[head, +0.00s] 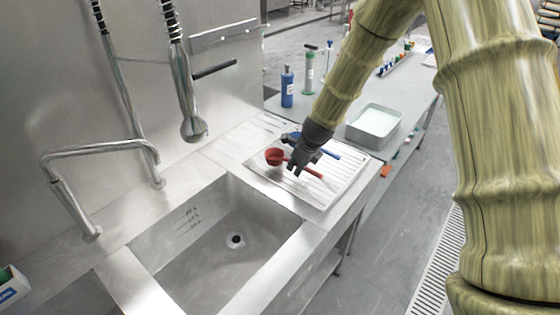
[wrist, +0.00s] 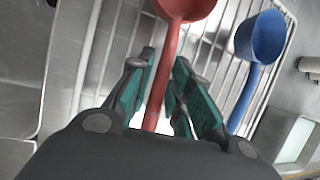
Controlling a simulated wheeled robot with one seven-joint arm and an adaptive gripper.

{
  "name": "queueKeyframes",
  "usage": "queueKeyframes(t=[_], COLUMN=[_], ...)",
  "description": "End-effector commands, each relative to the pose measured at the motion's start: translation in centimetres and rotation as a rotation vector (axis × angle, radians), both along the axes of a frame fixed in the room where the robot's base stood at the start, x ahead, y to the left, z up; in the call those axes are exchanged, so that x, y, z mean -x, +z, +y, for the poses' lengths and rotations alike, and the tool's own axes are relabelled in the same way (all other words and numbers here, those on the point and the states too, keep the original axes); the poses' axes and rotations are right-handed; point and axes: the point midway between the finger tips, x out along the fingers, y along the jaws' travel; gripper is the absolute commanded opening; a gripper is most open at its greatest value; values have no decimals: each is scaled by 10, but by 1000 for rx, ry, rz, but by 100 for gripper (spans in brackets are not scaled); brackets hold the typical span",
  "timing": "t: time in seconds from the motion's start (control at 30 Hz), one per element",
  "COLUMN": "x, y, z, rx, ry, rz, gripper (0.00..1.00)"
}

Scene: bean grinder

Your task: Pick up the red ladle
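The red ladle (head: 274,156) lies on the ribbed drainboard beside the sink, with its handle running to the right. In the wrist view the ladle's red bowl (wrist: 186,6) is at the top, partly cut off by the frame. Its handle runs down between the two green-padded fingers of my gripper (wrist: 165,62). The fingers stand on either side of the handle, with small gaps showing, so the gripper looks open around it. In the head view my gripper (head: 298,168) is low over the ladle and hides part of its handle.
A blue ladle (wrist: 262,38) lies close on the right on the same rack (head: 340,187). The sink basin (head: 215,255) is in front, left of the drainboard. A grey tub (head: 372,137) and a blue bottle (head: 288,88) stand on the counter behind.

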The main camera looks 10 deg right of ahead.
Motion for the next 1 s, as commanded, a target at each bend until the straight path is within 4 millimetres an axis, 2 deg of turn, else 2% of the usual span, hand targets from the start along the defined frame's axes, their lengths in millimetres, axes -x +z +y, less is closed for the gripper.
queueKeyframes(t=[0.27,0.4,0.77,1.0], x=[-1,-1,-1,-1], y=[-2,-2,-1,13], z=[0,0,0,0], rx=[0,0,1,0], ry=[-1,-1,0,-1], rz=[0,0,-1,-2], gripper=[20,0,0,0])
